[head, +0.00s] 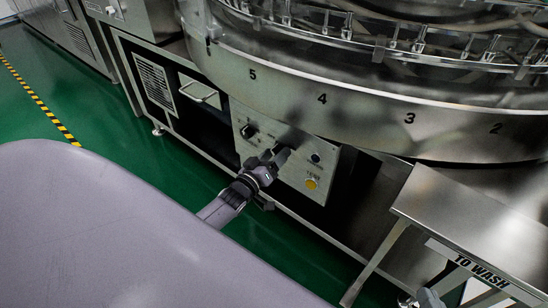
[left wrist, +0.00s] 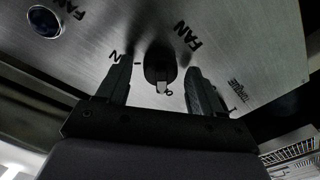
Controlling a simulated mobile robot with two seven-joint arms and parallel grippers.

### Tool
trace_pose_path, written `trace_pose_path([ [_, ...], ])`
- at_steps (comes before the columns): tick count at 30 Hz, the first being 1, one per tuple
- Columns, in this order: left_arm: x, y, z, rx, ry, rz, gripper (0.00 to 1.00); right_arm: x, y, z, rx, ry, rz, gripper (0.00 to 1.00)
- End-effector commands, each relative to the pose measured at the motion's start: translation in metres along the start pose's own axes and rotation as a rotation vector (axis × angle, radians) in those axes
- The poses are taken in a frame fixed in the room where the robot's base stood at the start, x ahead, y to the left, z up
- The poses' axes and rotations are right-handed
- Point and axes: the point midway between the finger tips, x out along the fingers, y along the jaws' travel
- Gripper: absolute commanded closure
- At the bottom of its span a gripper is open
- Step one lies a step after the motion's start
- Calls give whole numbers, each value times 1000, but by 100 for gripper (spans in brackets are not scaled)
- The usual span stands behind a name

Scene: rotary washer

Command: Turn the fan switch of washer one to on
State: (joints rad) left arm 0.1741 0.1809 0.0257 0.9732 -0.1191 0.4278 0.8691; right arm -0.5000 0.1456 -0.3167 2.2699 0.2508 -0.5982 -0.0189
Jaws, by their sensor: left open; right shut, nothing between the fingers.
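The washer's control panel (head: 285,186) is a flat metal plate below the numbered drum. My left gripper (head: 283,153) is at this panel and hides the fan switch in the head view. In the left wrist view the fan switch (left wrist: 159,62) is a black round knob with a pale mark at its lower edge, beside the word FAN. My left gripper (left wrist: 158,78) is open, with one finger on each side of the knob; I cannot tell whether they touch it. A grey part of my right gripper (head: 428,298) shows at the bottom edge, shut, its fingertips hardly visible.
Another black knob (head: 247,131), a dark round button (head: 315,158) and a yellow button (head: 311,183) share the panel. The numbered drum rim (head: 365,108) overhangs it. A metal table (head: 470,215) marked TO WASH stands at right. Green floor (head: 50,85) is clear at left.

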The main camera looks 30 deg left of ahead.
Motion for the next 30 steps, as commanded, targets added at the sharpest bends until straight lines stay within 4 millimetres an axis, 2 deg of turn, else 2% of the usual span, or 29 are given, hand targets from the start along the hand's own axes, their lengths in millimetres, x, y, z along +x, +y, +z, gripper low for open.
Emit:
trace_pose_path([
  [5, 0, 0, 0, 0, -1, 0, 34, 0, 0, 0, 1, 0, -1, 100],
  [10, 0, 0, 0, 0, 0, 0, 89, 0, 0, 0, 1, 0, -1, 100],
  [20, 0, 0, 0, 28, 2, 0, 90, 0, -1, 0, 2, 1, -2, 100],
  [30, -1, -1, 2, 233, 16, 10, 90, 2, -3, 4, 21, 2, -17, 100],
])
